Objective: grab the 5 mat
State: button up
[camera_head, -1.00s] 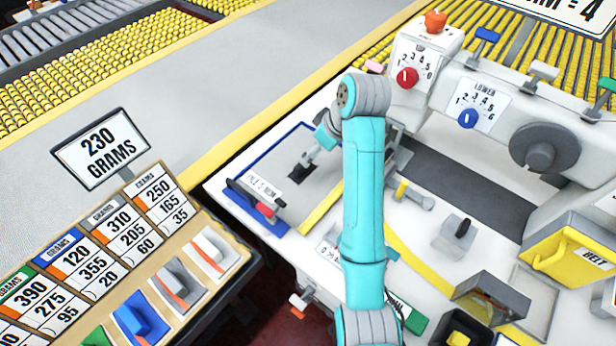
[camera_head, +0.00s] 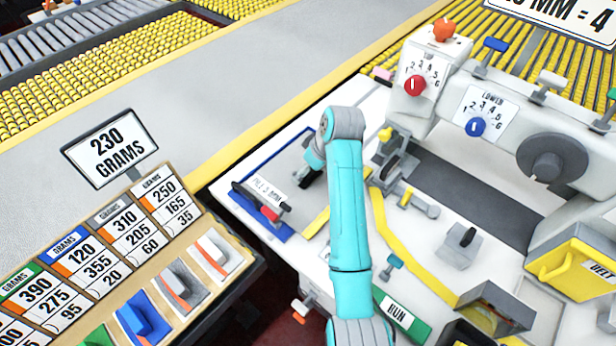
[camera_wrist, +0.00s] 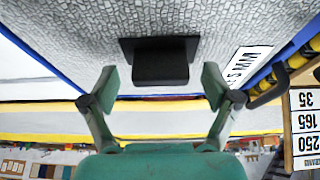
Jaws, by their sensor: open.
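The mat labelled "PILE 5 MM" (camera_head: 283,164) is a grey panel with a blue edge, lying on the white machine table at its left end. In the wrist view its grey, pebbled surface (camera_wrist: 75,30) fills the top, with part of the "5 MM" label at the right. A black block-shaped grip (camera_wrist: 160,64) stands on the mat. My gripper (camera_wrist: 158,86) is open, its two green fingers spread to either side of the black grip and a little short of it. In the head view my arm partly hides the gripper and the grip.
A red-and-black lever (camera_head: 262,205) sits at the mat's front edge. A white machine with a red dial (camera_head: 415,85) and a blue dial (camera_head: 477,127) stands right. Yellow tape (camera_head: 400,245) runs across the table.

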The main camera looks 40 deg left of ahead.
jog(key=shift+a+f, duration=0.15)
jog(key=shift+f, duration=0.2)
jog(key=c, duration=1.5)
jog(key=shift+r, duration=0.1)
